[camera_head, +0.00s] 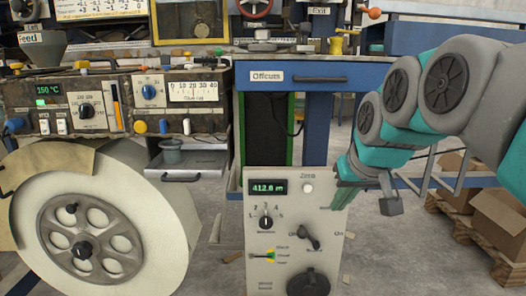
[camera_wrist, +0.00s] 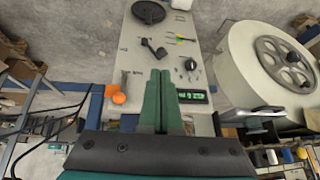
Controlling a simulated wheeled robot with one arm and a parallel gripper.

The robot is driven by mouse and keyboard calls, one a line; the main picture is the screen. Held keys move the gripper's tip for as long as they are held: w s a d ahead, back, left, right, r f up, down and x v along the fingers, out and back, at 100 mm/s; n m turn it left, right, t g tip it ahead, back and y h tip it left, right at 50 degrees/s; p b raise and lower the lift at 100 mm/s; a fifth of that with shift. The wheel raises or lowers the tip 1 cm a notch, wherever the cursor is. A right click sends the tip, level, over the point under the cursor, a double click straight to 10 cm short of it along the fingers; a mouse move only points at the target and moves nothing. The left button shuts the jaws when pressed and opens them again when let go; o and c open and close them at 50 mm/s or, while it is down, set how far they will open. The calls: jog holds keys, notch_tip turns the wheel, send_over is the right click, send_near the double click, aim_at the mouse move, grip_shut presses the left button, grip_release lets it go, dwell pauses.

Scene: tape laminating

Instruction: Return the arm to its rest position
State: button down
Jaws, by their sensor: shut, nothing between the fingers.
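My arm (camera_head: 405,100), teal and grey, reaches in from the right side of the head view, bent downward. My gripper (camera_head: 334,207) is in front of the upper right part of a pale control panel (camera_head: 262,222). In the wrist view my gripper (camera_wrist: 160,75) shows two green fingers side by side, closed together with nothing between them. The fingers point over the same panel (camera_wrist: 145,40), which appears upside down there. I cannot tell whether the fingertips touch the panel.
The panel has a display (camera_head: 267,187) reading 412.6 m, a selector knob (camera_head: 266,222) and switches. A large white roll (camera_head: 150,210) stands left. A blue bench (camera_head: 310,75) with an "Offcuts" drawer is behind. Cardboard boxes (camera_head: 497,218) sit on pallets at right.

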jog(key=s+f+g, duration=0.4)
jog(key=s+f, duration=0.7)
jog(key=s, duration=0.2)
jog(key=s+f+g+h, duration=0.1)
jog(key=s+f+g, duration=0.2)
jog(key=s+f, duration=0.9)
jog(key=s, duration=0.2)
jog(key=shift+s+f+m+g, duration=0.15)
jog(key=shift+s+m+g, duration=0.15)
jog(key=shift+m+g, duration=0.1)
jog(key=shift+w, duration=0.1)
dwell(1.5)
